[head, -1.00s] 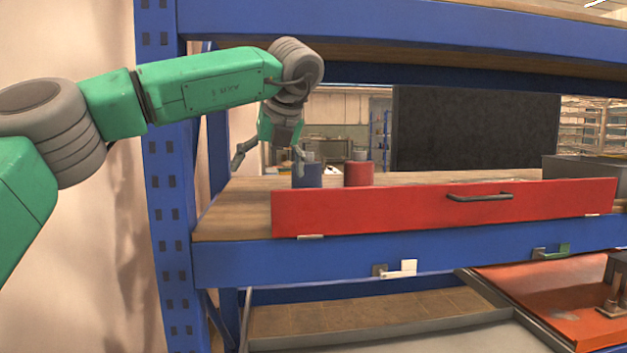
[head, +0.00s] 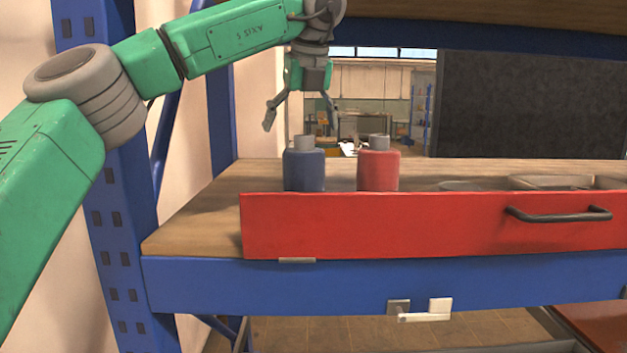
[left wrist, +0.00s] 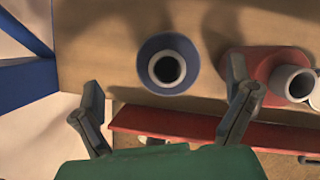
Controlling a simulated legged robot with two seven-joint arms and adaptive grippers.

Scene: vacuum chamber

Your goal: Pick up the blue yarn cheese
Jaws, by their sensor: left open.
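The blue yarn cheese (head: 304,170) is a dark blue spool with a grey core, standing upright on the wooden shelf behind a red drawer front. In the left wrist view it shows from above as a blue ring around a grey tube (left wrist: 168,68). My left gripper (head: 300,118) is open and empty, pointing down above the blue cheese and apart from it. In the left wrist view the cheese lies beyond and between the spread fingers. The lower part of the cheese is hidden by the red front. My right gripper is not in view.
A red yarn cheese (head: 378,170) stands close to the right of the blue one; it also shows in the left wrist view (left wrist: 256,66). The red drawer front (head: 400,226) with a black handle runs along the shelf's front. A blue upright (head: 105,200) stands at left.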

